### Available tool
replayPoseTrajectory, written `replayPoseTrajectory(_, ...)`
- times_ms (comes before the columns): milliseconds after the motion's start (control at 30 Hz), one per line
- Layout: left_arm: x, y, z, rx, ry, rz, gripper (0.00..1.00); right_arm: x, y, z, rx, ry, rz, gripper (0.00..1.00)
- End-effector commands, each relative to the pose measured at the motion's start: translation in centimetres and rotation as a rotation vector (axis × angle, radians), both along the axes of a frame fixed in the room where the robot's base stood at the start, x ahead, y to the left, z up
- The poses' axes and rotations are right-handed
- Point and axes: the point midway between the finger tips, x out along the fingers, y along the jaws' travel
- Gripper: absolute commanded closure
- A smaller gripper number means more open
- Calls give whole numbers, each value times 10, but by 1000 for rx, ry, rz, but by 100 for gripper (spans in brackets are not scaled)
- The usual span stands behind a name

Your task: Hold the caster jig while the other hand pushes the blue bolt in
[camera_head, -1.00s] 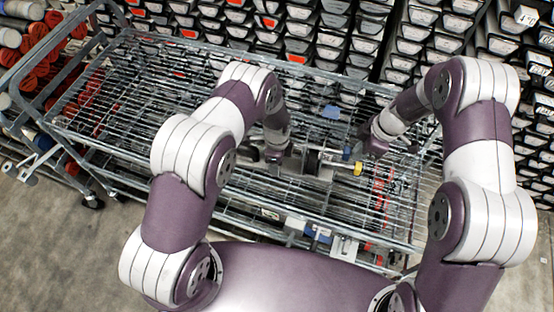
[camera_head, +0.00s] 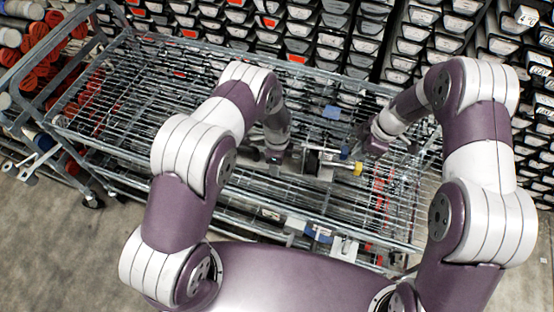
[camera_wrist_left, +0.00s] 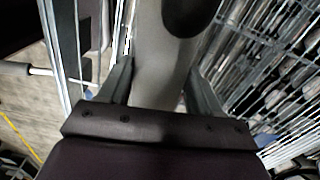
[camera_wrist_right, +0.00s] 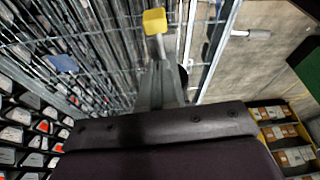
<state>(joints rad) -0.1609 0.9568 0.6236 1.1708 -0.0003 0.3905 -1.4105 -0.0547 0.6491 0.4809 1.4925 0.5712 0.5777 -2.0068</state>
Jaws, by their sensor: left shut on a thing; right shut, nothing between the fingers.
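The caster jig (camera_head: 318,168) is a grey piece with a dark wheel, over the wire rack. My left gripper (camera_head: 278,155) is shut on its left end. In the left wrist view, the jig (camera_wrist_left: 162,55) lies between both fingers, with a dark oval at its top. A small blue part (camera_head: 345,152), apparently the blue bolt, is at the jig's right side. A yellow-ended part (camera_head: 358,169) sits just below it, also in the right wrist view (camera_wrist_right: 155,21). My right gripper (camera_head: 368,147) is shut and empty, just right of the blue part. Contact cannot be told.
The wire-rack cart (camera_head: 130,140) spans the middle under both hands. Another blue piece (camera_head: 331,112) is farther back on it. Shelves of dark bins (camera_head: 330,40) stand close behind. A blue and white item (camera_head: 318,234) is at the cart's near edge. Floor (camera_head: 60,250) shows at left.

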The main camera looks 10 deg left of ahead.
Motion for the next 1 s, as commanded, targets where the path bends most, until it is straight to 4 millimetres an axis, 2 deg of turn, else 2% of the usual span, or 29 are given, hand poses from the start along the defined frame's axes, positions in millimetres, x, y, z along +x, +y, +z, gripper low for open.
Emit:
replayPoseTrajectory(167,1,0,1,0,-2,1,97,0,-7,2,0,-1,1,100)
replayPoseTrajectory(700,1,0,0,0,-2,1,97,0,-26,64,-1,0,0,100)
replayPoseTrajectory(1000,1,0,1,0,-2,1,97,0,-27,67,0,0,0,100)
